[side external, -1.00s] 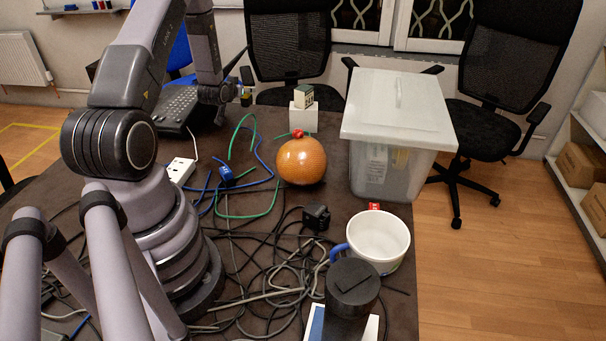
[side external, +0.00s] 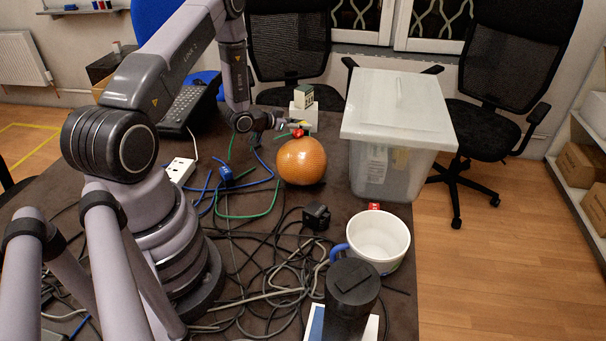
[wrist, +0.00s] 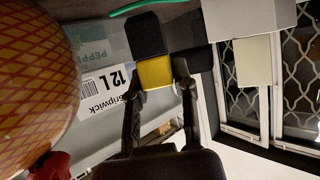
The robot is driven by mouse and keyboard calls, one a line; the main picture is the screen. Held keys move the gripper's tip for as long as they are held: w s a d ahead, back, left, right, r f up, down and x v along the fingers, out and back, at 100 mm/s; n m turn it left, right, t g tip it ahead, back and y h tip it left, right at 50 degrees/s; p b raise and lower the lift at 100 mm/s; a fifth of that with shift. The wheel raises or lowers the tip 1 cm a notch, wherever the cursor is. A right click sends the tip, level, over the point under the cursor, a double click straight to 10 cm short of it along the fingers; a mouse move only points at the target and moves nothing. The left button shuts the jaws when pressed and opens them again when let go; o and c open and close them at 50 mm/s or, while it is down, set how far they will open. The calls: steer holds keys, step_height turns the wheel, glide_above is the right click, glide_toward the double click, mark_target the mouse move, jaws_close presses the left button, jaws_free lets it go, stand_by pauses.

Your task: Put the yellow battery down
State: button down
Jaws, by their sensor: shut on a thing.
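The yellow battery (wrist: 156,74) shows in the wrist view with a yellow end and a black body, between the fingertips of my gripper (wrist: 160,88). My gripper is shut on it. In the side external view my gripper (side external: 284,123) points to the right, just above and behind the orange ball. The battery is small there, and how far it is above the table is hard to tell.
An orange netted ball (side external: 302,162) with a red top stands close to my gripper, a white block (side external: 304,116) just behind. A lidded clear bin (side external: 380,170) is to the right. Cables (side external: 265,265), a white mug (side external: 378,243) and a telephone (side external: 183,108) also occupy the table.

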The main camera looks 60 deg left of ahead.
steer(key=shift+f, duration=2.35)
steer(key=shift+f, duration=0.15)
steer(key=c, duration=0.9)
jaws_free()
